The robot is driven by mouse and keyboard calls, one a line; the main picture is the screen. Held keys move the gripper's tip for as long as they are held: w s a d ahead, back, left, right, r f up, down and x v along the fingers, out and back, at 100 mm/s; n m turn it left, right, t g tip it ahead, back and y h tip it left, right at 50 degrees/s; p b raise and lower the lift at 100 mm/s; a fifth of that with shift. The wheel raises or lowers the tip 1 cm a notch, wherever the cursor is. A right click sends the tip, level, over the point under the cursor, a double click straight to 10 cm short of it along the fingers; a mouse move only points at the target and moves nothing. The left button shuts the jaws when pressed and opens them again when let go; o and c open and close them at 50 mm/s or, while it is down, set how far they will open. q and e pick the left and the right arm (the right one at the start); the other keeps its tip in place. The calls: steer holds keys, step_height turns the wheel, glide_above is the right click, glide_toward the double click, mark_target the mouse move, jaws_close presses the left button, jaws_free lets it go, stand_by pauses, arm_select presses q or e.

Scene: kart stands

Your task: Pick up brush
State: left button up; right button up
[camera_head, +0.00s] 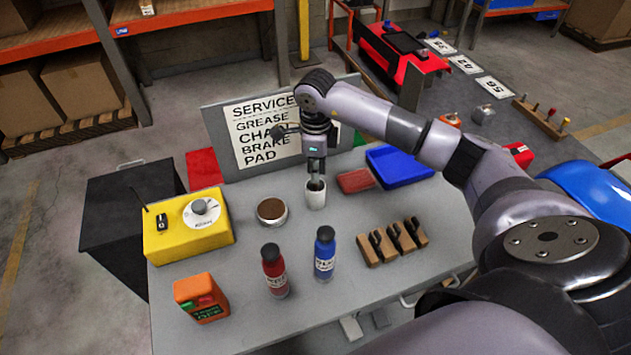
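My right arm reaches in from the right over the grey table (210,310). My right gripper (316,168) points down just above a white cup (316,197). Something thin and dark shows between the fingertips and the cup's mouth. I cannot tell whether it is the brush or part of the fingers, nor whether the fingers are closed on it. No brush can be made out clearly elsewhere on the table. My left gripper is not in view.
A round tin (272,211), a red bottle (274,272) and a blue bottle (324,255) stand near the cup. A red block (355,181) and blue tray (400,165) lie right. A service sign board (235,135) rises behind. A yellow box (188,238) sits left.

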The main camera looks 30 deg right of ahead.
jaws_close()
steer(key=shift+r, duration=0.15)
steer(key=shift+r, duration=0.25)
step_height(320, 180, up, 10)
steer(key=b, duration=0.3)
steer(key=shift+w, duration=0.1)
step_height(320, 180, up, 9)
steer(key=shift+r+p, duration=0.15)
steer(key=shift+p, duration=0.2)
stand_by(1.7)
